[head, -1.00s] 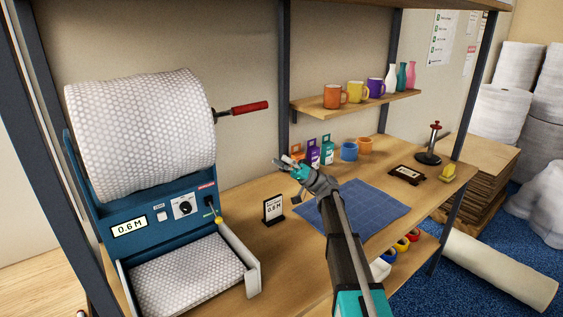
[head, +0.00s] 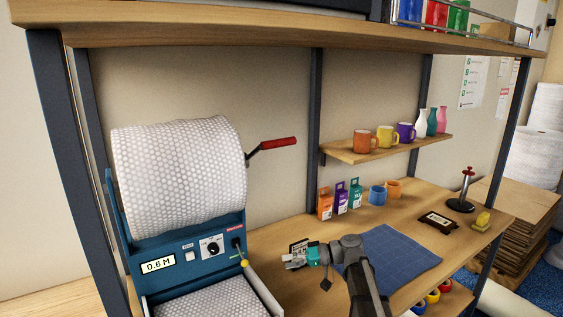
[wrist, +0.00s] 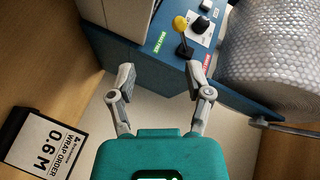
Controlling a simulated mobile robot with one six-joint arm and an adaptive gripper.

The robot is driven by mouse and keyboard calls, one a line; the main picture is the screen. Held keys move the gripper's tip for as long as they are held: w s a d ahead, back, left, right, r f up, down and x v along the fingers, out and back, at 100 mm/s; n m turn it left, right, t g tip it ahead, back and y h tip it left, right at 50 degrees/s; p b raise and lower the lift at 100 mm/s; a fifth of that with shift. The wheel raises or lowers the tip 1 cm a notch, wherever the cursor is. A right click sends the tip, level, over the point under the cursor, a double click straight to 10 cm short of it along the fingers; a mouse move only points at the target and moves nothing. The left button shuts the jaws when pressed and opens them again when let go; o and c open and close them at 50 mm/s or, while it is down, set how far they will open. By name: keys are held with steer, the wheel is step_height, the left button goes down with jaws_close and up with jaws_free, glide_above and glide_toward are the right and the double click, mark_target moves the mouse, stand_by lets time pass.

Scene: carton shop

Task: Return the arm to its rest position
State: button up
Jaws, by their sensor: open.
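My gripper (head: 294,261) is over the workbench, between the bubble-wrap dispenser and the blue mat, with its arm reaching in from the bottom of the head view. In the wrist view my gripper (wrist: 158,82) has its two fingers spread apart with nothing between them. The blue dispenser (head: 190,252) with its bubble-wrap roll (head: 180,175) is left of my gripper, and its side fills the top of the wrist view. The wrap order sign (head: 299,247) stands just behind my gripper and is partly hidden by it. It also shows at lower left in the wrist view (wrist: 42,143).
A blue mat (head: 392,254) lies right of my gripper. Small cartons (head: 341,197) and cups stand behind it. A wall shelf (head: 372,153) holds mugs and vases. The red crank handle (head: 278,143) sticks out from the roll. An upper shelf (head: 250,35) spans the top.

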steer(key=s+d+f+m+h, duration=0.1)
steer(key=s+f+h, duration=0.1)
steer(key=s+d+f+m+h+p, duration=0.1)
steer(key=s+f+h, duration=0.2)
steer(key=s+d+f+h, duration=0.2)
steer(key=s+f, duration=0.1)
steer(key=shift+s+m+p, duration=0.2)
steer(key=shift+m+p, duration=0.2)
steer(key=s+d+f+h, duration=0.1)
steer(key=s+d+h, duration=0.1)
steer(key=d, duration=0.1)
steer(key=s+d+f+m+h+p, duration=0.1)
steer(key=s+d+h, duration=0.2)
steer(key=s+d+m+h, duration=0.1)
steer(key=s+d+h, duration=0.1)
steer(key=d, duration=0.1)
steer(key=shift+s+d+f+h+p, duration=0.15)
steer(key=shift+d+f+h+p, duration=0.05)
steer(key=shift+f+h+p, duration=0.2)
steer(key=shift+s+d, duration=0.2)
steer(key=shift+d, duration=0.15)
steer(key=shift+d+m+h, duration=0.3)
steer(key=shift+h, duration=0.1)
stand_by(1.8)
